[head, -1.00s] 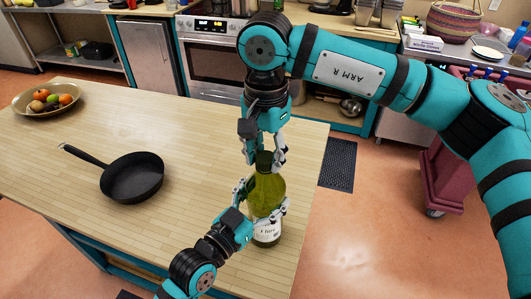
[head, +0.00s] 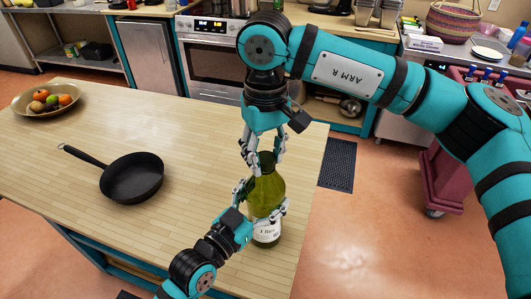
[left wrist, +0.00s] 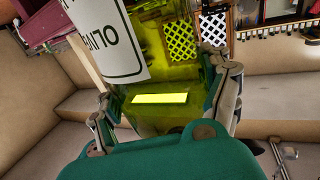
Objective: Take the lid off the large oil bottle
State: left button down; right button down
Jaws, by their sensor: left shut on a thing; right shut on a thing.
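The large oil bottle (head: 266,190) is green with a white label and stands upright near the right end of the wooden table. My left gripper (head: 262,212) is shut around its body from the lower left. In the left wrist view the bottle's green glass and label (left wrist: 112,40) fill the space between the fingers (left wrist: 165,100). My right gripper (head: 264,150) comes down from above and is shut at the bottle's top. The lid is hidden between its fingers, so I cannot tell whether it is still seated on the neck.
A black frying pan (head: 132,178) lies on the wooden table (head: 205,135), left of the bottle. A bowl of fruit (head: 46,100) sits at the table's far left. The table between pan and bottle is clear. A dark floor mat (head: 338,164) lies beyond the table's right edge.

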aim_at(265, 157)
pick_arm(q)
jog(key=shift+f, duration=0.1)
pick_arm(e)
jog(key=shift+r, duration=0.2)
jog(key=shift+r, duration=0.9)
jog(key=shift+r, duration=2)
pick_arm(q)
grip_release()
